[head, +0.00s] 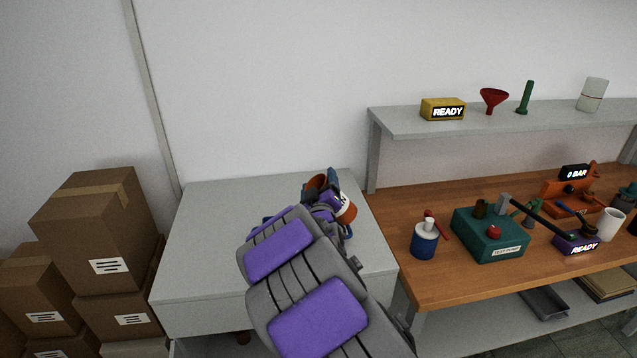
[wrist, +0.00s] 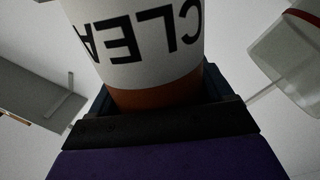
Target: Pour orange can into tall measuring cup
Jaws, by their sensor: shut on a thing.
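My gripper (head: 333,196) is over the grey cabinet at the centre of the head view, partly hidden by my own arm. It is shut on the orange can (head: 347,212). In the wrist view the can (wrist: 150,45) fills the upper middle, with a white label, upside-down black letters and an orange band at the jaws. It looks tilted in the head view; its opening and contents cannot be made out. A pale cup with a thin red line (head: 592,95) stands on the wall shelf at right. A pale container with a red band (wrist: 292,55) shows at the wrist view's right edge; I cannot tell whether it is the same cup.
The grey cabinet top (head: 210,235) is mostly clear. Cardboard boxes (head: 95,230) are stacked at left. The wooden bench (head: 440,285) at right holds a blue bottle (head: 424,242), a green pump box (head: 487,237) and a white cup (head: 611,223). The shelf (head: 400,122) holds a red funnel (head: 493,99).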

